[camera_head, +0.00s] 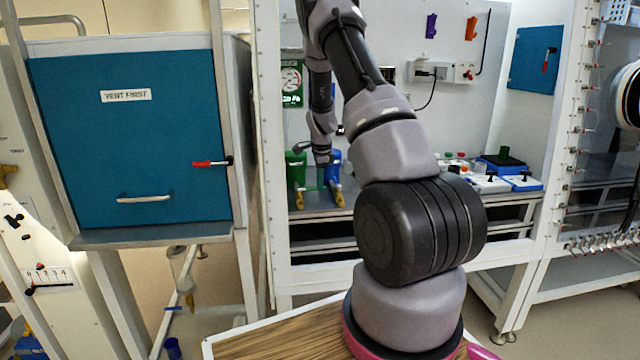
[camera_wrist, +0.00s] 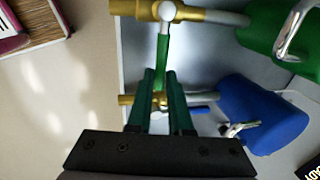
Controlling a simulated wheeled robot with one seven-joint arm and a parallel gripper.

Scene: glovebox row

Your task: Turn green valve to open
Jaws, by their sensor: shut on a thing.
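The green valve's brass body (camera_wrist: 190,12) is at the top of the wrist view, beside a green cylinder (camera_wrist: 268,28). Its green lever (camera_wrist: 163,48) runs down from a pale hub, roughly square to the brass pipe. My gripper (camera_wrist: 159,76) has its two dark green fingers shut on the lower end of this lever. The fingers hide the held end. In the head view the green cylinder (camera_head: 296,170) stands on the bench, with my gripper (camera_head: 321,178) beside it, small and partly unclear.
A blue cylinder (camera_wrist: 262,115) with its own brass valve (camera_wrist: 126,99) lies close to my fingers. It also stands right of the green one in the head view (camera_head: 334,167). A blue vent door (camera_head: 130,145) is at left. A wooden tabletop (camera_head: 275,340) is in front.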

